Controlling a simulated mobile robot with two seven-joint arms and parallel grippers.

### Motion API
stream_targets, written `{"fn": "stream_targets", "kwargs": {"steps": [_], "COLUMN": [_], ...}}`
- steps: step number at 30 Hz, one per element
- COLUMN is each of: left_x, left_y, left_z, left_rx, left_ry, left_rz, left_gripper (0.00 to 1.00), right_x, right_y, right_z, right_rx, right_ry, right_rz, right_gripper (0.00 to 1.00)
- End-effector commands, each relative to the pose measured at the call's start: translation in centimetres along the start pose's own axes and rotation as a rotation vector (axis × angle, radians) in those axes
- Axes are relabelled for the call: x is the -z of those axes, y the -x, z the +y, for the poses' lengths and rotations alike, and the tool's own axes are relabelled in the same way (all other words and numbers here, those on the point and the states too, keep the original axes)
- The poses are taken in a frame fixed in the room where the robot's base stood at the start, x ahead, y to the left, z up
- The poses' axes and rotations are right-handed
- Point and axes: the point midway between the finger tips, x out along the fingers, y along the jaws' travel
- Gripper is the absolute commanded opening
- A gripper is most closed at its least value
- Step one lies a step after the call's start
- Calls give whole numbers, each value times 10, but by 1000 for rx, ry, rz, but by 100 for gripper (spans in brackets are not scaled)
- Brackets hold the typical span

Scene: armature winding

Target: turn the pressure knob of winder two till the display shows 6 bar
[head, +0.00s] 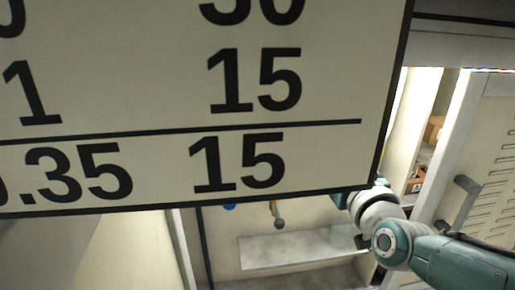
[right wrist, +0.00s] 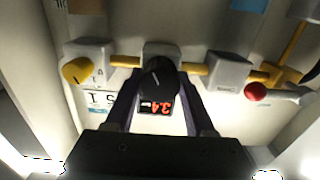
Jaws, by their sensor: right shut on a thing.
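In the right wrist view the black round pressure knob (right wrist: 157,78) with a white pointer line sits on a grey block. The two dark fingers of my right gripper (right wrist: 158,92) stand on either side of it, shut on it. A small display (right wrist: 156,107) with red digits lies just below the knob, partly covered by it. The digits appear turned over and seem to read about 3.4. In the head view my right arm comes in from the right and its gripper is largely hidden behind a large sign. My left gripper is not in view.
The large white sign (head: 290,117) with black numbers blocks most of the head view. In the right wrist view a yellow knob (right wrist: 75,70) is at the left and a red knob (right wrist: 256,91) at the right, along a yellow pipe (right wrist: 124,60).

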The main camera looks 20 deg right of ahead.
Motion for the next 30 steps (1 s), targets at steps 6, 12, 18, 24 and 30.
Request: {"fn": "stream_targets", "kwargs": {"steps": [6,12,18,24,30], "left_x": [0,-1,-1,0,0], "left_y": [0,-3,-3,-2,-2], "left_z": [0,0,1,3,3], "left_rx": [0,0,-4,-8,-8], "left_ry": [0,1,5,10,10], "left_rz": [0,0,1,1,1], "left_gripper": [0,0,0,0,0], "right_x": [0,-1,0,0,0], "right_y": [0,0,0,0,0], "right_z": [0,0,0,0,0], "right_rx": [0,-1,-1,-1,0], "right_ry": [-1,-119,-137,-136,-135], "right_rz": [0,0,0,0,0], "right_gripper": [0,0,0,67,84]}}
